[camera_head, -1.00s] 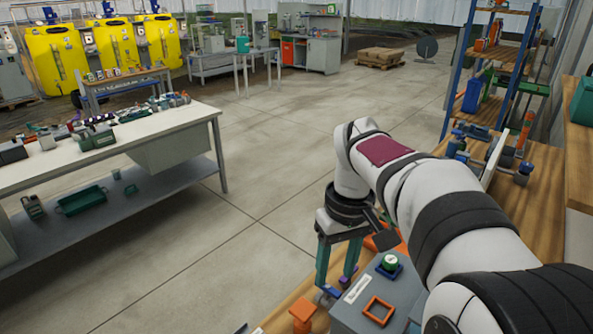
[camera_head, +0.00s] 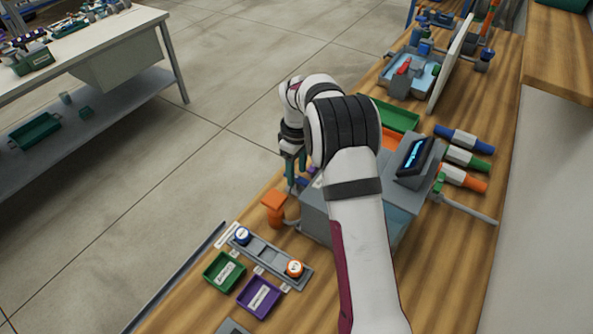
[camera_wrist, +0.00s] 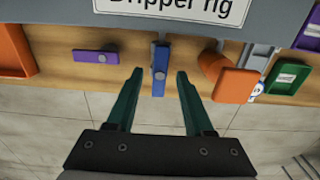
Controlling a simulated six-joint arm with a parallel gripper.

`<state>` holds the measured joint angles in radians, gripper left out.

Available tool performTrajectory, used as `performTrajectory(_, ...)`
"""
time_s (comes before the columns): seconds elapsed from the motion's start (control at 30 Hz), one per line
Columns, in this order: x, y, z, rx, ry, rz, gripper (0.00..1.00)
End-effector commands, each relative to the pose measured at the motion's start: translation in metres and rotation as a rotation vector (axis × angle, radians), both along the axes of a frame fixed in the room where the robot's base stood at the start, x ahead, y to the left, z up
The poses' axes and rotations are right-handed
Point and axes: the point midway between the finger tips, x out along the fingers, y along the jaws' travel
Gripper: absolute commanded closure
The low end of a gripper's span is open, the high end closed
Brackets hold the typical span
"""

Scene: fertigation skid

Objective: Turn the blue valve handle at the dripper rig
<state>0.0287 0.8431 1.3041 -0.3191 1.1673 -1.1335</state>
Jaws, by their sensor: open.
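The blue valve handle (camera_wrist: 159,70) is an upright bar below the white "Dripper rig" sign (camera_wrist: 178,8) in the wrist view. My gripper (camera_wrist: 160,73) is open, with one green finger on each side of the handle. Gaps show between the handle and both fingers, and nothing is held. How far the fingertips are from it in depth I cannot tell. In the head view my gripper (camera_head: 291,168) hangs at the left side of the grey rig (camera_head: 318,216), and my arm hides much of the rig.
A purple handle (camera_wrist: 96,57) is left of the blue one and an orange knob (camera_wrist: 235,85) right of it. A green tray (camera_head: 224,271) and a purple tray (camera_head: 259,296) lie on the wooden bench at front. Open floor lies left of the bench.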

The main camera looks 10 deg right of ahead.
Motion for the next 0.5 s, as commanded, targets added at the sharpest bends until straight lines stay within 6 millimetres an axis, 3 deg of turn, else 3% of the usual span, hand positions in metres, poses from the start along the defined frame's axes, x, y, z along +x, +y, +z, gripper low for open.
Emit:
performTrajectory(0.33, 0.0000, 0.0000, -0.0071, 0.000, 0.000, -0.001, 0.47)
performTrajectory(0.5, 0.0000, 0.0000, -0.0069, 0.001, -0.001, 0.000, 0.76)
